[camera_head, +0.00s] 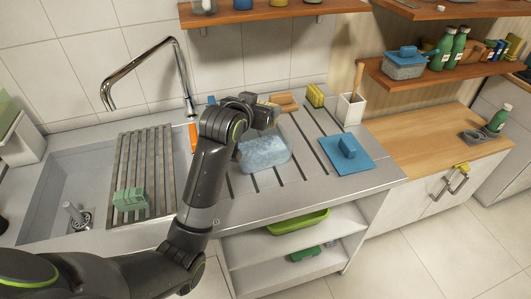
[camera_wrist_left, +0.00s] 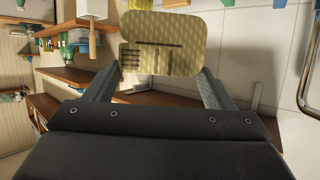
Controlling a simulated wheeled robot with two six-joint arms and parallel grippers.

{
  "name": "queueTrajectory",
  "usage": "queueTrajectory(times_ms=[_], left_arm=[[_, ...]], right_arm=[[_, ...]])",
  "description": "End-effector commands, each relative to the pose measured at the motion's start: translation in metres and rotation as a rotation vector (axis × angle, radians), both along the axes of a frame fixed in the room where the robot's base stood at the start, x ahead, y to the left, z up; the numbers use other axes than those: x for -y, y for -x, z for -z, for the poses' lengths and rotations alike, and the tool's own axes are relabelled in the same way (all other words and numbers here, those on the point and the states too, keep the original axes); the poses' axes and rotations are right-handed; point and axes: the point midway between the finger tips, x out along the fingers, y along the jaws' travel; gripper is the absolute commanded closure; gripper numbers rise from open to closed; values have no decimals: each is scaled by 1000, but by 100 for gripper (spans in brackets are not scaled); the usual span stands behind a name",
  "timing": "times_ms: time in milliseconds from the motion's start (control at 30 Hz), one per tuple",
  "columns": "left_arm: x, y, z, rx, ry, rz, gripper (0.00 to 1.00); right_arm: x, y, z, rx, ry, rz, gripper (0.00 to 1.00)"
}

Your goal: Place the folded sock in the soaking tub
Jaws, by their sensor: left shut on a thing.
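A pale yellow, knit-textured folded piece, which I take to be the folded sock (camera_wrist_left: 165,42), is between the fingers of my left gripper (camera_wrist_left: 160,78) in the left wrist view. In the head view my left gripper (camera_head: 268,112) is above the back edge of the soaking tub and mostly hidden by its own wrist. A tan piece (camera_head: 284,102) shows just beyond it, probably the same sock. The soaking tub (camera_head: 288,168) is clear, holds bluish water and stands open on the ribbed counter. My right gripper is not in view.
A blue lid (camera_head: 350,155) lies right of the tub. A white holder (camera_head: 350,108) and a yellow sponge (camera_head: 316,95) stand behind. A slatted rack (camera_head: 150,165) with a green block (camera_head: 130,199) spans the sink at left. A tall faucet (camera_head: 150,55) and upper shelf (camera_head: 270,12) limit room.

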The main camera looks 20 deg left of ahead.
Motion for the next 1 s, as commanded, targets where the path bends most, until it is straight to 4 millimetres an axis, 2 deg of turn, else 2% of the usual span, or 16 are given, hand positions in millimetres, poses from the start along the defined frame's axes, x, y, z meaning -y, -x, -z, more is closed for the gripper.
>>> queueTrajectory(times_ms=[100, 300, 600, 767, 1000], left_arm=[[-7, -24, 21, -6, 9, 6, 46], [-14, -42, 41, -5, 26, 8, 46], [-15, -43, 92, -8, 29, 9, 46], [-15, -43, 107, -6, 29, 9, 46], [-15, -43, 138, -6, 29, 9, 46]], right_arm=[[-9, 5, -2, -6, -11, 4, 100], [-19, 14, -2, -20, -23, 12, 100], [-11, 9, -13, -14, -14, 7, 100], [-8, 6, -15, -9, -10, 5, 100], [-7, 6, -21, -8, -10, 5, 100]])
